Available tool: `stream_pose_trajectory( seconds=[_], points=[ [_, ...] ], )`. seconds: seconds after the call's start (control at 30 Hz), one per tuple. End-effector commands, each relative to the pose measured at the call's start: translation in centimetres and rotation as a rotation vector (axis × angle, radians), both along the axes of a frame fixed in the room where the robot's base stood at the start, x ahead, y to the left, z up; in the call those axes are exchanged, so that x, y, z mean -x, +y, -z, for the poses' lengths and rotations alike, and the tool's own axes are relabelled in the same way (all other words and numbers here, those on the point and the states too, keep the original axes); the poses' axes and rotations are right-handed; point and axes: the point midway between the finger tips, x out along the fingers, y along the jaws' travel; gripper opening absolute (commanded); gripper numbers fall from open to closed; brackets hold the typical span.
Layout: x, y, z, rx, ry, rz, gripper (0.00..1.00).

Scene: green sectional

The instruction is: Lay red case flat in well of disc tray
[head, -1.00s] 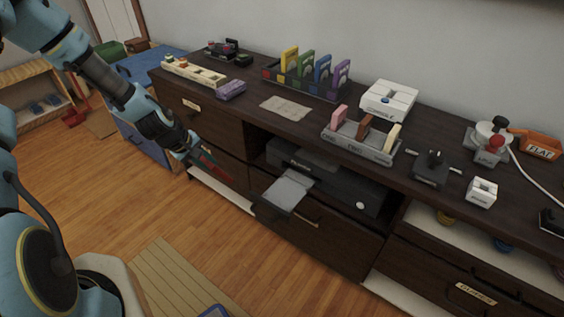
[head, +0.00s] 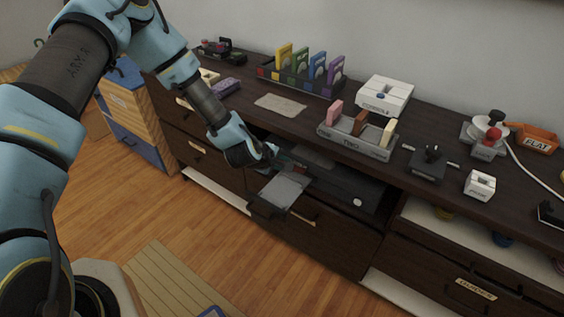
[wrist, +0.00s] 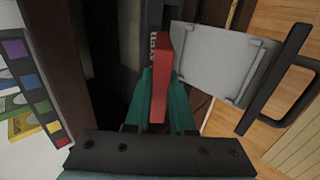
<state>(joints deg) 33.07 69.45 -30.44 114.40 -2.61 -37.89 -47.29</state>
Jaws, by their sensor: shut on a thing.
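My gripper (head: 273,155) is at the front of the open cabinet bay, beside and a little above the disc tray. The wrist view shows its teal fingers (wrist: 162,100) shut on the red case (wrist: 162,70), which is edge-on to that camera. In the head view the case is mostly hidden and only a dim reddish part shows. The grey disc tray (head: 285,188) sticks out of the black player. In the wrist view the tray (wrist: 215,62) lies just right of the case, with its well bare. The case appears apart from the tray.
The black player (head: 350,188) fills the bay under the dark cabinet top (head: 240,105). A grey rack with colored blocks (head: 350,145) and a white box (head: 384,97) stand on top.

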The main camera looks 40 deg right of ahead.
Motion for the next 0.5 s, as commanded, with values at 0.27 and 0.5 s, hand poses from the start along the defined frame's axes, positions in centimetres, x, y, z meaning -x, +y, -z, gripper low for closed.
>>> stream_pose_trajectory(
  seconds=[0.27, 0.5],
  points=[
    [0.0, 0.0, 2.5, 0.000, 0.000, 0.000, 0.00],
    [0.0, 0.2, 4.3, 0.008, -0.002, 0.000, 0.00]
  ],
)
